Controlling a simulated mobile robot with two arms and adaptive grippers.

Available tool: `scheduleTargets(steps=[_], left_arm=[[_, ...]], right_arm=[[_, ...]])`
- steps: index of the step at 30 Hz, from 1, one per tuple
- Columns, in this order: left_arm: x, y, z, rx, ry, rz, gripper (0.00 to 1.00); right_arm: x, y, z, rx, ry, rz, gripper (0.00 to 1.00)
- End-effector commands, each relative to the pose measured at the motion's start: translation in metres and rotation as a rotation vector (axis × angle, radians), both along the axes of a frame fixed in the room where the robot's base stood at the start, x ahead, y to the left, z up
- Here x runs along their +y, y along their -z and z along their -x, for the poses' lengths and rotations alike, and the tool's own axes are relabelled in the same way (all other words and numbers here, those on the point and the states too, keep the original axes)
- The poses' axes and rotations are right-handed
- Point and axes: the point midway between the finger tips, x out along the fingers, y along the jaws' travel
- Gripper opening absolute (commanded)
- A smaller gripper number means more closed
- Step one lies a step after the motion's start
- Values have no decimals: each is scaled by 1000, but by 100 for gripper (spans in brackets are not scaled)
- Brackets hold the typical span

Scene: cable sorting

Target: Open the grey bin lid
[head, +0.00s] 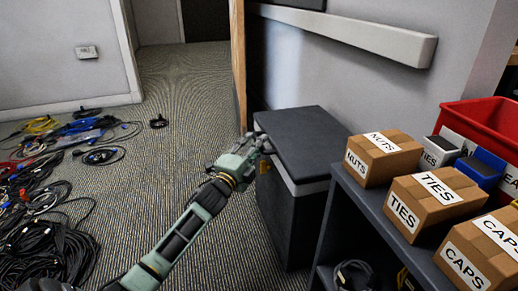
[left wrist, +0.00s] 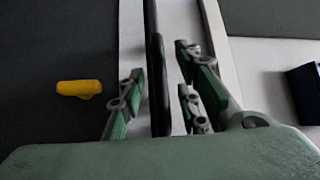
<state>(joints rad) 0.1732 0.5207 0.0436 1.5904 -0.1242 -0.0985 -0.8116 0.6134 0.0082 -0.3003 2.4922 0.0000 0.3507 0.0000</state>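The grey bin (head: 288,215) stands on the carpet beside the wall, with its dark lid (head: 305,138) lying flat and closed on top. A pale band runs just under the lid. My left gripper (head: 260,142) is at the lid's near left edge. In the left wrist view, the fingers of the left gripper (left wrist: 160,90) are apart, one on each side of a thin dark strip (left wrist: 158,60) that looks like the lid's edge. I cannot tell whether they touch it. A yellow piece (left wrist: 78,88) shows on the dark bin side. My right gripper is out of view.
A dark shelf unit (head: 338,215) stands right of the bin, with boxes labelled NUTS (head: 382,155), TIES (head: 432,200) and CAPS (head: 483,252). A red crate (head: 480,122) is behind them. Tangled cables (head: 50,230) cover the left floor.

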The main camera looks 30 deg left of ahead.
Motion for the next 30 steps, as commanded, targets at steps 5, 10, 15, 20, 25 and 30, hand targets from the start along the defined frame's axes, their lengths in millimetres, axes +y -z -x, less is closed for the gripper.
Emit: scheduleTargets(steps=[5, 10, 15, 20, 25, 30], left_arm=[[2, -1, -18, -1, 1, 0, 31], [2, -3, -23, 0, 0, 0, 31], [2, -3, -23, 0, 0, 0, 31], [2, -3, -23, 1, 0, 1, 20], [2, -3, -22, 1, 0, 1, 5], [2, -2, -22, 1, 0, 1, 0]], right_arm=[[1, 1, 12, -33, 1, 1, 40], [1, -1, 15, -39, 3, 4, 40], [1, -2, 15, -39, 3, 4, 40], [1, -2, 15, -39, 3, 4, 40], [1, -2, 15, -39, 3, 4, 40], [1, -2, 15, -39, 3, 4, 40]])
